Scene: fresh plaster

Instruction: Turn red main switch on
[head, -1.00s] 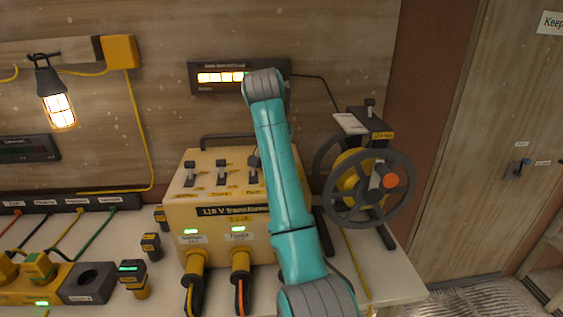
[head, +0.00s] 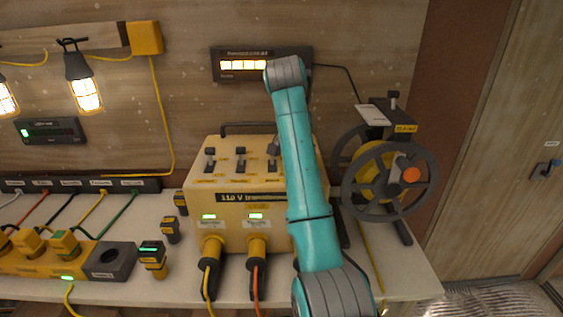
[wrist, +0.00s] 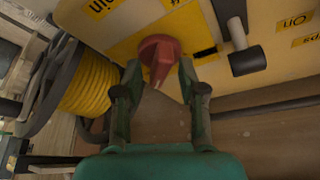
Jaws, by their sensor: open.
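The red main switch (wrist: 159,56) is a rotary knob on a yellow plate on the cream transformer box (head: 222,237). In the wrist view its handle points downward. My gripper (wrist: 160,72) is open, with one finger on each side of the red knob. The fingertips are close to it; I cannot tell whether they touch it. In the head view my arm covers the knob and the gripper.
A black toggle lever (wrist: 246,60) sits just right of the knob in the wrist view. A cable reel (head: 391,178) with yellow cable stands right of the box. Plugged cables (head: 256,277) hang from the box front. A lit display panel (head: 262,64) is on the wall.

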